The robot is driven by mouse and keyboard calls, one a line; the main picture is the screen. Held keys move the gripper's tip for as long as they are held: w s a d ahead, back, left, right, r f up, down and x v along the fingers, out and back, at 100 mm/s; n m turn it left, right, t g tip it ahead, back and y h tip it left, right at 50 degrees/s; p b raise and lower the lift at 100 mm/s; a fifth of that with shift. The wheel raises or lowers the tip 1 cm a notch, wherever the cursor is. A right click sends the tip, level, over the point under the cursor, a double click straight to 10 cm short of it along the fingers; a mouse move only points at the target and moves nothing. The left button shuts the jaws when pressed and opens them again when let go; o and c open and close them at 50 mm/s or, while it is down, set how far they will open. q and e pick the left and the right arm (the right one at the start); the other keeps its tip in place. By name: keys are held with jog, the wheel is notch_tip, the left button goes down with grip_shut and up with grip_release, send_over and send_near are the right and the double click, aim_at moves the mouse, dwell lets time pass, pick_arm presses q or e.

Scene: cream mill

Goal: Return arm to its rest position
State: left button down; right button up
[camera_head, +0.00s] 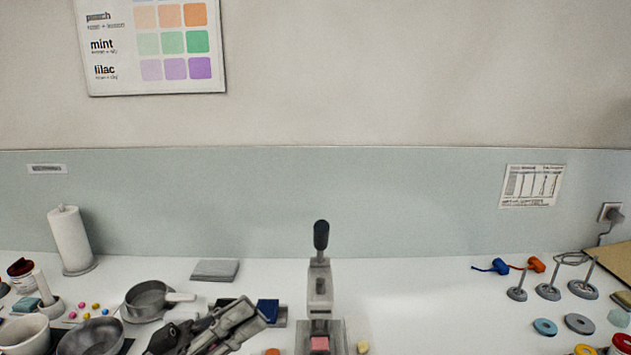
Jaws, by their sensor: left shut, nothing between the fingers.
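My left gripper (252,317) is low in the head view, left of the centre. Its grey fingers are shut with nothing between them and point up and to the right. It is beside a dark blue block (267,308), partly in front of it; I cannot tell whether they touch. The lower part of my left arm is cut off by the bottom edge. My right gripper is not in view.
A lever press (320,285) with a pink block (319,344) stands right of the gripper. A grey saucepan (147,298), bowls and a paper towel roll (70,240) stand left. Upright pins on round bases (548,291) and small discs stand right. White counter right of the press is mostly clear.

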pick_arm(q)
jog(key=w+f+n+t+y, duration=0.5)
jog(key=f+n+t+y, duration=0.4)
jog(key=t+y, duration=0.2)
jog(key=s+a+f+n+g+y, duration=0.25)
jog(key=f+y, duration=0.45)
jog(key=f, duration=0.4)
jog(key=s+a+f+g+y, duration=0.4)
jog(key=s+f, duration=0.3)
jog(key=s, duration=0.4)
jog(key=s+a+f+g+y, duration=0.1)
jog(key=s+a+f+g, duration=0.3)
jog(key=s+f+g, duration=0.45)
jog(key=s+f+b, duration=0.2)
jog(key=f+b, duration=0.1)
jog(key=f, duration=1.2)
jog(key=s+f+b, duration=0.2)
jog(key=f+b, duration=0.1)
jog(key=f, duration=1.3)
jog(key=s+a+f+b, duration=0.2)
jog(key=s+f+b, duration=0.2)
jog(key=s+f, duration=1.3)
notch_tip(320, 180, down, 3)
jog(key=shift+a+f+g, duration=0.15)
jog(key=shift+a+g, duration=0.25)
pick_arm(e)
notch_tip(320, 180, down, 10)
